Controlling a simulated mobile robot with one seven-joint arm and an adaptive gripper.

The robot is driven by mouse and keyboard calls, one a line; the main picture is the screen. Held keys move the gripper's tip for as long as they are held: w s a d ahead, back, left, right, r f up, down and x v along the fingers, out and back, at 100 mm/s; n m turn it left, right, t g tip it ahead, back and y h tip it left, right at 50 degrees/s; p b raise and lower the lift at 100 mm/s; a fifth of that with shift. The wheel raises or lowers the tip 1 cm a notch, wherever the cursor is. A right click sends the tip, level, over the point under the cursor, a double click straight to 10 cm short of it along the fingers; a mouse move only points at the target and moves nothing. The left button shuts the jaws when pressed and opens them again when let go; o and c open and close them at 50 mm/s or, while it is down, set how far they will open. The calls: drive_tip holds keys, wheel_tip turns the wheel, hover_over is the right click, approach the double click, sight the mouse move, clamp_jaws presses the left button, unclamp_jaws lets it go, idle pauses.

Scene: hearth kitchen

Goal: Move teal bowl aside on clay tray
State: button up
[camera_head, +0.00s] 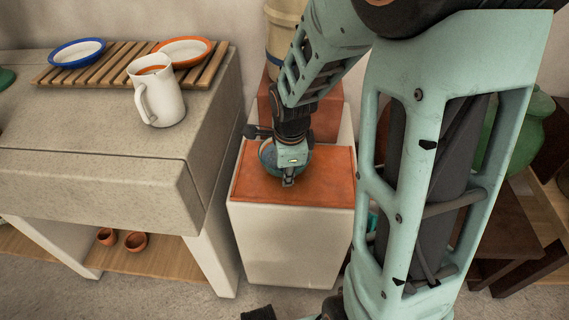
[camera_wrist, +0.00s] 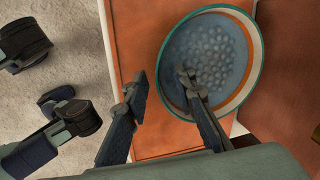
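The teal bowl (camera_head: 266,157) sits on the clay tray (camera_head: 325,190), the flat orange-brown top of the pale block; my gripper partly hides it in the head view. In the wrist view the bowl (camera_wrist: 215,45) has a teal rim, an orange and cream band and a dimpled blue-grey inside. The clay tray (camera_wrist: 127,45) shows beside it. My gripper (camera_wrist: 163,88) is open, with one finger over the inside of the bowl and the other outside its left rim. I cannot tell whether either finger touches the bowl. In the head view my gripper (camera_head: 288,180) is low over the tray.
A stone counter (camera_head: 60,130) on the left holds a white mug (camera_head: 160,100) and a slatted rack (camera_head: 110,68) with a blue-rimmed dish (camera_head: 77,54) and an orange-rimmed dish (camera_head: 184,50). A tan jar (camera_head: 283,30) stands behind the tray. The tray's front right is clear.

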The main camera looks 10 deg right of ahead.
clamp_jaws()
drive_tip(key=shift+a, duration=0.2)
idle(0.5)
